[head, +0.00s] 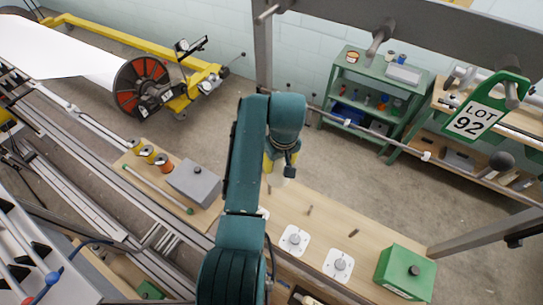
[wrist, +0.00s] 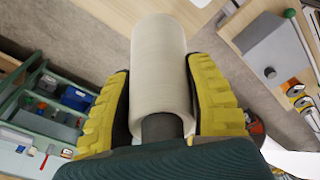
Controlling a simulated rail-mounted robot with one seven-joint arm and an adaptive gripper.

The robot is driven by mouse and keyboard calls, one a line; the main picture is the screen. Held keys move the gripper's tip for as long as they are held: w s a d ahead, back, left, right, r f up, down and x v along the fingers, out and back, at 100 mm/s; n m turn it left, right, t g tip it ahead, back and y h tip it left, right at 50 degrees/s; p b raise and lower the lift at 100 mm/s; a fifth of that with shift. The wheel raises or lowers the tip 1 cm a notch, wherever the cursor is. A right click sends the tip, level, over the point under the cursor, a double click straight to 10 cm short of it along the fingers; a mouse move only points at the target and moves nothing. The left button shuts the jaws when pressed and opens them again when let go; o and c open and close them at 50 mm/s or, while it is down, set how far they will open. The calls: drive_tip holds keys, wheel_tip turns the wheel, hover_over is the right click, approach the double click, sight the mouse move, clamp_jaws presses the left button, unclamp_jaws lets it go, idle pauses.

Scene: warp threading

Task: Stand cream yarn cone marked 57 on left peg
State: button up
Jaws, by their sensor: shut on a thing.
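The cream yarn cone (wrist: 160,65) is between the two yellow fingers of my gripper (wrist: 160,95) in the wrist view, and the fingers press on its sides. A dark round core shows at its near end. No number 57 can be read on it. In the head view my arm covers most of my gripper (head: 268,163), and a pale part of the cone (head: 276,178) shows below it, above the wooden bench. On the bench, white square plates with grey centres stand in a row: a middle one (head: 294,239), a right one (head: 339,264), and a sliver of a left one (head: 263,213) beside my arm.
Thin dark pins stand on the wooden bench (head: 325,223) behind the plates. A green box (head: 406,272) is at its right end. A grey box (head: 194,183) and coloured spools (head: 148,154) are to the left.

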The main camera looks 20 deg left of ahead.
drive_tip(key=shift+w+a+f+n, duration=0.15)
drive_tip(key=shift+a+f+n, duration=0.1)
drive_tip(key=shift+a+n, duration=0.3)
drive_tip(key=shift+w+a+f+n, duration=0.1)
drive_tip(key=shift+a+f+n, duration=0.1)
drive_tip(key=shift+a+n, duration=0.3)
drive_tip(key=shift+w+a+f+n, duration=0.15)
drive_tip(key=shift+a+f+n, duration=0.15)
drive_tip(key=shift+a, duration=0.4)
wheel_tip(320, 180, down, 12)
drive_tip(key=b, duration=1)
drive_tip(key=shift+f+b, duration=0.55)
drive_tip(key=shift+f, duration=0.1)
drive_tip(key=o, duration=1.2)
drive_tip(key=shift+o, duration=0.2)
drive_tip(key=r, duration=0.8)
drive_tip(key=d+r, duration=0.1)
drive_tip(key=r, duration=0.3)
drive_tip(key=shift+s+d, duration=0.1)
drive_tip(key=shift+s, duration=0.25)
